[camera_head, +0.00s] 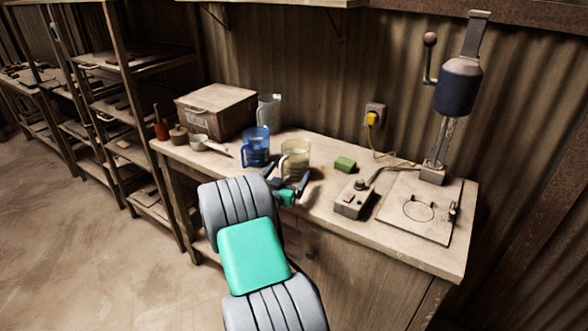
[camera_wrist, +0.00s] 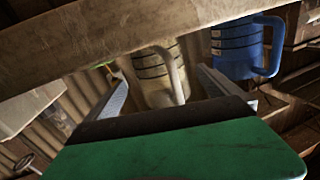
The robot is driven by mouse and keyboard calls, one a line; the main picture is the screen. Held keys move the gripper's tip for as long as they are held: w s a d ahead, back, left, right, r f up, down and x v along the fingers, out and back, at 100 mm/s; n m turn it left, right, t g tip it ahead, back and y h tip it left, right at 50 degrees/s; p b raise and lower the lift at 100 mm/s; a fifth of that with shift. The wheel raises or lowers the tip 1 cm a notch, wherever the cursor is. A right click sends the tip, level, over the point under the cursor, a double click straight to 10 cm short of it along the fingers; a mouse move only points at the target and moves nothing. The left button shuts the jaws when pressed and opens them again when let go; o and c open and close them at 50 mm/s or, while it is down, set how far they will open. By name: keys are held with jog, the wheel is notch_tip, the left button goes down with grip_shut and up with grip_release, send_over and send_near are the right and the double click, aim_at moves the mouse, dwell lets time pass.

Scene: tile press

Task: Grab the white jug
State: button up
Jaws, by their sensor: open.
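A cream-white jug (camera_head: 296,152) stands upright near the table's front edge. In the wrist view the jug (camera_wrist: 152,72) has dark marks and a pale handle, and its base is hidden behind the table edge. My gripper (camera_head: 289,184) is open and empty just in front of it. In the wrist view the jug shows between the two fingers, beyond or near their tips; I cannot tell if they touch. A grey-white jug (camera_head: 269,110) stands farther back. A blue jug (camera_head: 256,147) stands left of the cream one and also shows in the wrist view (camera_wrist: 232,48).
The wooden table (camera_head: 330,226) also carries a wooden box (camera_head: 215,108), small pots, a green block (camera_head: 345,164), a grey control box (camera_head: 354,198) and a press (camera_head: 458,85) at right. Shelves (camera_head: 120,90) stand at left. The floor is clear.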

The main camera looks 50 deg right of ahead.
aim_at(295, 163)
jog(key=p+x, duration=0.1)
jog(key=x, duration=0.5)
jog(key=shift+w+d+f+p, duration=0.1)
jog(key=shift+d+f+p, duration=0.05)
jog(key=shift+d+p, duration=0.25)
jog(key=shift+a, duration=0.1)
jog(key=c, duration=2)
